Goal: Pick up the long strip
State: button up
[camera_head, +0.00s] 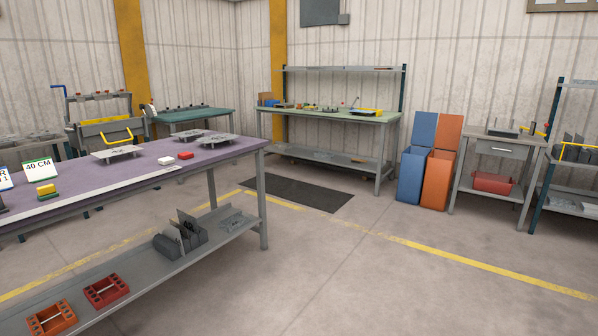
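I cannot pick out a long strip for certain. On the purple-topped table (120,174) lie several flat grey metal pieces raised on small supports, one at the left (114,154) and another at the right (216,140). Their exact shapes are too small to tell. A sign reading "40 CM" (38,170) stands at the table's left end, beside a yellow and green block (46,192). My gripper is not in view.
The table's lower shelf (142,270) holds red (105,290) and orange (52,317) trays and upright dark plates. A green-topped bench (380,117) stands at the back. Blue (412,175) and orange (437,180) bins stand right of it. The floor at centre right is clear.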

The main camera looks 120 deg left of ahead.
aim_at(9, 219)
jog(key=j+u, duration=0.15)
jog(key=u, duration=2.05)
jog(key=k+u, duration=0.1)
jog(key=u, duration=3)
jog(key=i+j+u, duration=0.3)
jog(key=i, duration=0.7)
jog(key=i+l+u, duration=0.25)
jog(key=i, duration=0.75)
jog(key=j, duration=0.1)
